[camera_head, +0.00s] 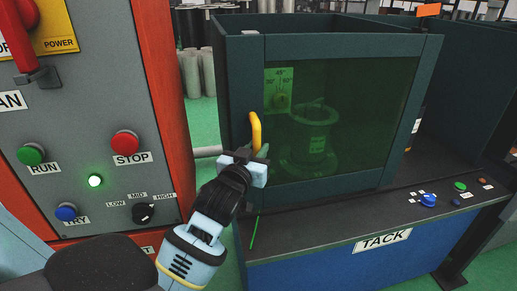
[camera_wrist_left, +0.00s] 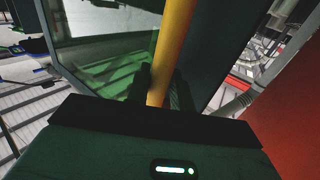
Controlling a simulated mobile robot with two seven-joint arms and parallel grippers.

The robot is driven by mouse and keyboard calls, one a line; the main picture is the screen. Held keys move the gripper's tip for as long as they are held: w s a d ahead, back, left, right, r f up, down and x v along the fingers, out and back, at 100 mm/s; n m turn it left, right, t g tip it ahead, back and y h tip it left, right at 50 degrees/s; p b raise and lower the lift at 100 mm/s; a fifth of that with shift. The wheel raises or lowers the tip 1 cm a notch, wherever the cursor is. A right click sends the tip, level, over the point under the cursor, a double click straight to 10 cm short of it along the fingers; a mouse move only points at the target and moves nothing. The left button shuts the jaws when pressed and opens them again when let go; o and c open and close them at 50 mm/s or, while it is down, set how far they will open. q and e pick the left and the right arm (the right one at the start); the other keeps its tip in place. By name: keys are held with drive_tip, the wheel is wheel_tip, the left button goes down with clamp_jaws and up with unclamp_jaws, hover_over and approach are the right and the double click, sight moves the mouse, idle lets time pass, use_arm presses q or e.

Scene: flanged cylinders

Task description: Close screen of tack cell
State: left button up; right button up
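The tack cell is a dark box on a bench with a blue front marked TACK (camera_head: 382,240). Its screen (camera_head: 370,115), a green see-through pane in a dark frame, stands across the cell's front. A flanged cylinder (camera_head: 308,140) shows through it. The yellow handle (camera_head: 256,132) is upright at the screen's left edge. My left gripper (camera_head: 262,152) is at the handle's lower part. In the left wrist view the handle (camera_wrist_left: 172,45) runs between the two fingers (camera_wrist_left: 163,92), which sit close against it on both sides. My right gripper is not in view.
A grey panel with an orange-red frame (camera_head: 160,90) stands close on the left, with STOP (camera_head: 125,143) and RUN (camera_head: 31,154) buttons. A blue knob (camera_head: 428,200) and small buttons sit on the bench top at the right. Grey cylinders (camera_head: 195,73) stand behind.

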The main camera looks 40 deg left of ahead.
use_arm(q)
drive_tip(key=o, duration=0.3)
drive_tip(key=shift+s+a, duration=0.15)
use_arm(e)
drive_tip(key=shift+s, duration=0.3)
use_arm(q)
drive_tip(key=shift+s, duration=0.25)
drive_tip(key=v, duration=0.7)
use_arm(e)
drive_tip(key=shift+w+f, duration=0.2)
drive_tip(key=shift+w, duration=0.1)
use_arm(q)
drive_tip(key=shift+s, duration=0.15)
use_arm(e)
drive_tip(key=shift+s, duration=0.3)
